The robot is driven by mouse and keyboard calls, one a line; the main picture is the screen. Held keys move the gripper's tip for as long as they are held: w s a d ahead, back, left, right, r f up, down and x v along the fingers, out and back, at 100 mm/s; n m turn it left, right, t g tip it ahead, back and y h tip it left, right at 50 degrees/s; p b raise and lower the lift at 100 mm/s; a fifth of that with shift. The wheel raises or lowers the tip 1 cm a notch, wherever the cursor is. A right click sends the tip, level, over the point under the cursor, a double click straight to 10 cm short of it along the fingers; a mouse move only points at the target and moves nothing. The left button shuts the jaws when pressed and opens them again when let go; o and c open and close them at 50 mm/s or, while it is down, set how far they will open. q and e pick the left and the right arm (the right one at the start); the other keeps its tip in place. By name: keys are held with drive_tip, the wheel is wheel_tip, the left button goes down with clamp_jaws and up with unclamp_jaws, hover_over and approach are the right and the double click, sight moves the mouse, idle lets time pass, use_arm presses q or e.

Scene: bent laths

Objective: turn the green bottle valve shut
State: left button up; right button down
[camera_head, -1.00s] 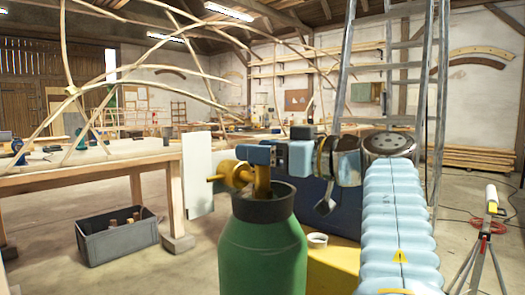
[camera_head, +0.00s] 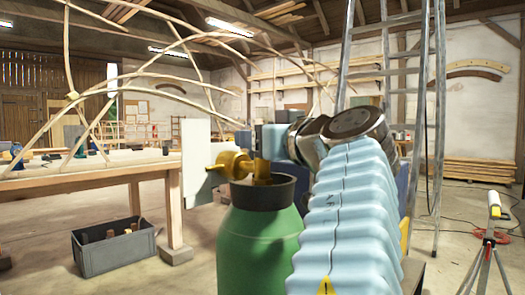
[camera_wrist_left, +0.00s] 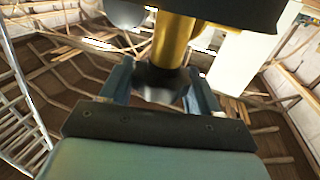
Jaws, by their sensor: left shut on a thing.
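The green bottle (camera_head: 258,245) stands upright in front of me, with a dark collar around its top. Its brass valve (camera_head: 233,164) rises from the collar, with an outlet pointing left. My left gripper (camera_head: 263,140) is at the top of the valve, its wrist and pale blue sleeved arm reaching in from the lower right and hiding much of it. In the left wrist view, the brass valve stem (camera_wrist_left: 174,40) meets a dark rounded knob (camera_wrist_left: 160,82) between the blue fingers. My left gripper is shut on this knob. My right gripper is not in view.
A white panel (camera_head: 196,160) stands just left of the valve. A wooden workbench (camera_head: 85,175) with bent laths is at the left, and a grey crate (camera_head: 115,248) is on the floor. A stepladder (camera_head: 437,120) and a tripod (camera_head: 487,250) stand at the right.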

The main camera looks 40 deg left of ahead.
use_arm(q)
drive_tip(key=shift+f+m+t+h+b, duration=0.1)
drive_tip(key=shift+m+t+h+b, duration=0.25)
drive_tip(key=shift+m+t, duration=0.4)
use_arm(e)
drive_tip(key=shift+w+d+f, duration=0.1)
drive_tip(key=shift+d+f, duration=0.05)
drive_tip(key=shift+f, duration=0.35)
use_arm(q)
drive_tip(key=shift+t, duration=0.25)
drive_tip(key=o, duration=0.9)
drive_tip(key=shift+o, duration=0.2)
